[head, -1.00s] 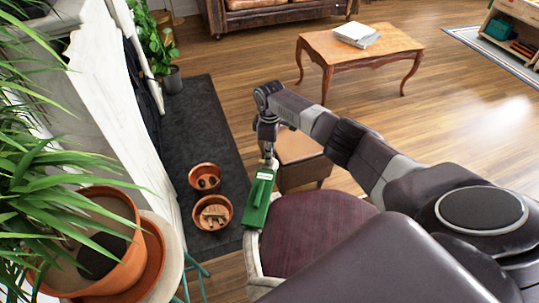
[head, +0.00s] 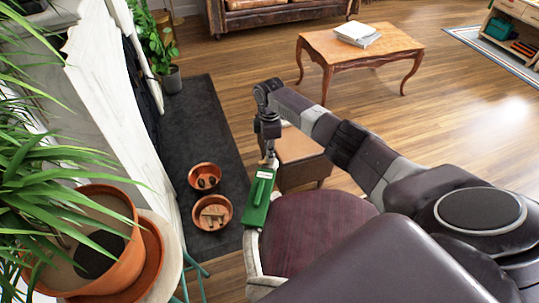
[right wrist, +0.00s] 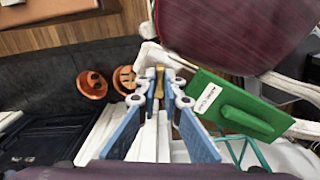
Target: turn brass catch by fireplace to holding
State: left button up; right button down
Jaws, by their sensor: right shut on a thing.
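A green plate (head: 258,200) with a raised green bar and a small white label stands by the purple-seated chair. It also shows in the right wrist view (right wrist: 240,110); the label's print is too small to read. My right gripper (head: 270,160) is just beyond the plate's labelled end, pointing down. In the right wrist view my right gripper (right wrist: 160,80) has its blue-padded fingers closed on the small brass catch (right wrist: 159,82), beside the plate. The catch is mostly hidden by the fingers, so its setting cannot be told. My left gripper is out of view.
The purple-seated chair (head: 310,228) is close to the plate. Two terracotta bowls (head: 212,212) rest on the dark hearth mat (head: 205,115) beside the white marble fireplace (head: 110,90). A brown stool (head: 302,160) stands behind my gripper. A potted plant (head: 105,225) fills the left.

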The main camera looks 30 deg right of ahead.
jog(key=n, duration=0.3)
jog(key=shift+n+b, duration=0.35)
jog(key=shift+n, duration=0.05)
jog(key=n, duration=0.3)
jog(key=shift+n+b, duration=0.3)
jog(key=n+b, duration=0.1)
jog(key=n, duration=0.4)
jog(key=shift+w+r+n, duration=0.1)
jog(key=shift+r+n, duration=0.05)
jog(key=shift+n, duration=0.25)
jog(key=c, duration=2.1)
grip_release()
notch_tip(320, 180, up, 12)
jog(key=shift+f, duration=0.1)
